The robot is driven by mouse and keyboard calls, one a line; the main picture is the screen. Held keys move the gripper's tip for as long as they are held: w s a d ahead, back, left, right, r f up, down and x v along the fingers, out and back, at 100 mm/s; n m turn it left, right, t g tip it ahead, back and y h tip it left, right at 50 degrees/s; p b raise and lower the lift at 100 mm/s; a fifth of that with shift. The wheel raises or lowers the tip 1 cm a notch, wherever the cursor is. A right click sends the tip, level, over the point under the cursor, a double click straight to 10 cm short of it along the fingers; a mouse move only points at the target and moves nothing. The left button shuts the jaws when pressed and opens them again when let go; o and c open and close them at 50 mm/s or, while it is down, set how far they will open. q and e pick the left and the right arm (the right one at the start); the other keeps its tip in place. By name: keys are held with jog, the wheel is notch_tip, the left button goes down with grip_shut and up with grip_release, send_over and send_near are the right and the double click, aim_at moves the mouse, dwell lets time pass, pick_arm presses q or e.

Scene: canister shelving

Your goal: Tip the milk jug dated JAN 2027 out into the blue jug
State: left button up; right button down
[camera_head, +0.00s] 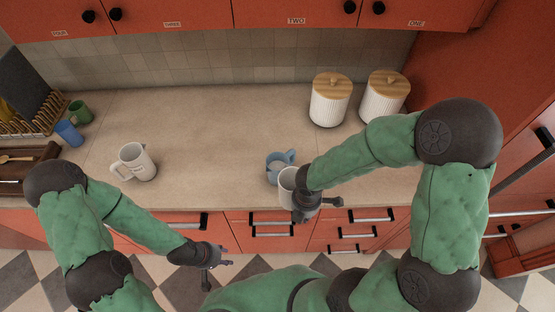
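A blue jug (272,172) stands near the counter's front edge, right of centre, with something pale inside. A white jug (287,183) is directly in front of it, at the counter edge, partly hidden by my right gripper (306,203). The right gripper appears shut on this jug; its tilt is hard to judge and no date shows. Another white jug (139,164) stands upright on the left of the counter, handle to the left, with dark marking too small to read. My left gripper (217,270) is open and empty, below and in front of the counter edge.
Two ribbed white canisters with wooden lids (329,104) (383,100) stand at the back right. A blue cup (69,133), a green cup (81,112) and a rack (45,117) are at the far left. The counter's middle (210,135) is clear.

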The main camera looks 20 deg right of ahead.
jog(key=s+r+p, duration=0.1)
jog(key=s, duration=0.1)
jog(key=s+r+p, duration=0.1)
jog(key=s+r, duration=0.1)
jog(key=shift+d+r, duration=0.1)
jog(key=shift+d, duration=0.05)
dwell(0.7)
